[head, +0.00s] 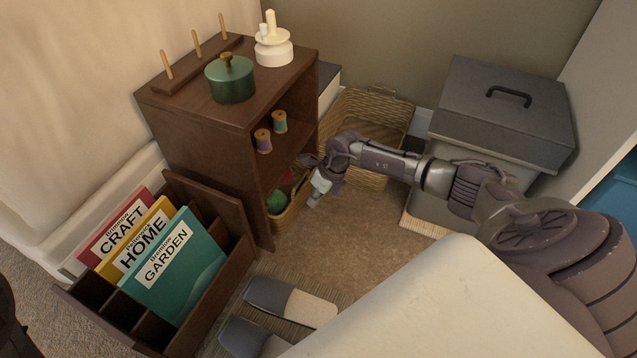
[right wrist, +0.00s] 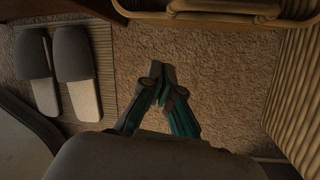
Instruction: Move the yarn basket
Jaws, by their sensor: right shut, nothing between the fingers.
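The yarn basket (head: 290,216) is a tan woven basket in the bottom opening of the dark wood cabinet (head: 205,150). A green ball and some red yarn show inside it; the cabinet side hides part of it. My right gripper (head: 316,194) is shut and empty, just right of the basket's front in the head view. In the right wrist view the right gripper (right wrist: 160,78) is over bare carpet, with a tan rim and handle of what looks like the yarn basket (right wrist: 215,14) apart from it at the top. My left gripper is not in view.
A larger wicker basket (head: 376,108) stands behind my right arm, beside a grey lidded bin (head: 505,100). Slippers (head: 290,302) lie on a mat in front. A magazine rack (head: 200,318) with books stands at the left.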

